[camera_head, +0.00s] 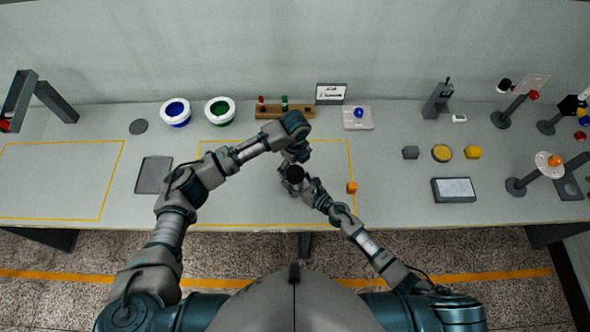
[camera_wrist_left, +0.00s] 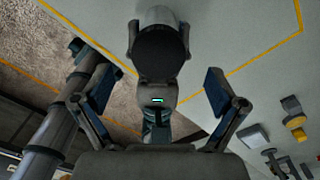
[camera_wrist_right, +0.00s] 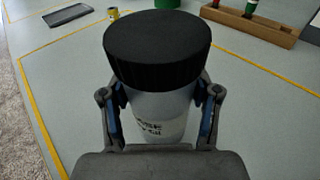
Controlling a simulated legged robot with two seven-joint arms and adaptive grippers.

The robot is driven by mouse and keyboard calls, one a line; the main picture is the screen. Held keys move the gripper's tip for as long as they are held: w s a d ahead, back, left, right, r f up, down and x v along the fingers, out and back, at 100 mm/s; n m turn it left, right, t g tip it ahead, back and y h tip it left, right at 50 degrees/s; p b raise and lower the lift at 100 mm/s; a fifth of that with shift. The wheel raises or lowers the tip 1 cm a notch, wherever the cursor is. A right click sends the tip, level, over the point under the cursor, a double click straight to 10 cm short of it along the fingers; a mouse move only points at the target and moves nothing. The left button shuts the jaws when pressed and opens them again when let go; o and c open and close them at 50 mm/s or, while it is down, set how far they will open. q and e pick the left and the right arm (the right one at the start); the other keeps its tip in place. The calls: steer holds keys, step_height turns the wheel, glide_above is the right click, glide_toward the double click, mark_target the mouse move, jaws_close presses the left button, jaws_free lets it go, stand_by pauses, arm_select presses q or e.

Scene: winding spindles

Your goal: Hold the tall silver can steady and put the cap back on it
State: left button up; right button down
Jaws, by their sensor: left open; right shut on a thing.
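The tall silver can (camera_wrist_right: 160,118) stands upright with the broad black cap (camera_wrist_right: 157,45) sitting level on its top; whether the cap is fully seated I cannot tell. My right gripper (camera_wrist_right: 160,103) is shut around the can's body below the cap. In the head view the black cap (camera_head: 294,174) shows beneath my left gripper (camera_head: 297,156), and the can's body is mostly hidden. In the left wrist view my left gripper (camera_wrist_left: 158,85) is open and empty, with the cap (camera_wrist_left: 160,52) beyond its fingers, apart from them.
A yellow outline marks the work area. An orange cube (camera_head: 352,188) lies right of the can, and a dark flat tray (camera_head: 154,175) lies left. A wooden rack (camera_head: 285,112), a green-lined bowl (camera_head: 220,111) and a blue-lined bowl (camera_head: 175,112) stand behind. The far-left table is mostly clear.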

steer(key=shift+f, duration=0.1)
arm_select(q)
step_height(320, 180, up, 8)
steer(key=shift+f, duration=0.2)
steer(key=shift+w, duration=0.1)
arm_select(e)
steer(key=shift+c, duration=0.9)
jaws_free()
steer(key=shift+d, duration=0.15)
steer(key=v, duration=1.1)
steer(key=shift+s+d, duration=0.25)
steer(key=shift+d, duration=0.05)
